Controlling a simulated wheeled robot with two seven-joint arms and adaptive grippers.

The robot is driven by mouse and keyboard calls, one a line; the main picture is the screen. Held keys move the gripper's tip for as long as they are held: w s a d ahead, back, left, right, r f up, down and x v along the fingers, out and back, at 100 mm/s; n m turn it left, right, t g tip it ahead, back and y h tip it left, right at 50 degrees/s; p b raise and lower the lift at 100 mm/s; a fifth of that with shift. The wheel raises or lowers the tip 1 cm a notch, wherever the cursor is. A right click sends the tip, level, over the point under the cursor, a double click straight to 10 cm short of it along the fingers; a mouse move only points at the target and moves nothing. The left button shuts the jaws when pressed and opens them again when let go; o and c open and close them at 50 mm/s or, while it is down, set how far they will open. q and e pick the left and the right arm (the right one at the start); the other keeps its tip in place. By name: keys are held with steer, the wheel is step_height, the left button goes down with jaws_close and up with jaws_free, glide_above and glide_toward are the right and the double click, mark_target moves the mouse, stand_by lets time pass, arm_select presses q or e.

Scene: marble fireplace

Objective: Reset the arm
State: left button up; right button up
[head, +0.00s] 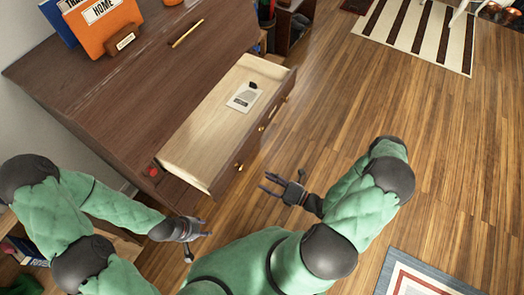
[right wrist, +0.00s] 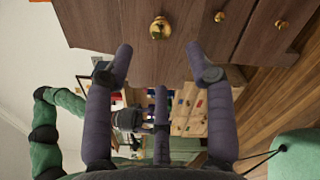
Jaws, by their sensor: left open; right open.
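My right gripper (head: 280,186) is open and empty, in front of the pulled-out drawer (head: 195,150) of the dark wooden cabinet (head: 125,90). In the right wrist view its spread fingers (right wrist: 163,65) show with nothing between them. A drawer front with a brass knob (right wrist: 160,28) shows beyond the fingers, apart from them. My left gripper (head: 198,240) is open near the cabinet's lower front corner, and nothing shows in it. Both green arms are bent. The drawer holds a pale card (head: 244,97) with a small dark item (head: 253,86) on or beside it.
Orange (head: 103,22) and blue books stand on the cabinet top beside a wooden block (head: 121,40). A small red object (head: 152,171) sits at its near corner. The wooden floor (head: 420,150) to the right is clear, with a striped rug (head: 425,30) and a bordered rug (head: 425,280).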

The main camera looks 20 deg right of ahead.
steer(key=s+a+n+g+y, duration=0.5)
steer(key=s+a+n+g, duration=0.2)
steer(key=a+n+g, duration=0.35)
steer(key=s+a+f+n+g+h, duration=0.25)
steer(key=s+n+g+h, duration=0.25)
steer(key=s+n+g, duration=0.45)
steer(key=w+d+n+t+h, duration=0.2)
steer(key=w+n+t+h, duration=0.3)
steer(key=w+n, duration=0.5)
steer(key=n+h, duration=0.1)
steer(key=n, duration=0.6)
steer(key=shift+d+t+h, duration=0.15)
steer(key=shift+t+h, duration=0.15)
steer(key=shift+t, duration=0.1)
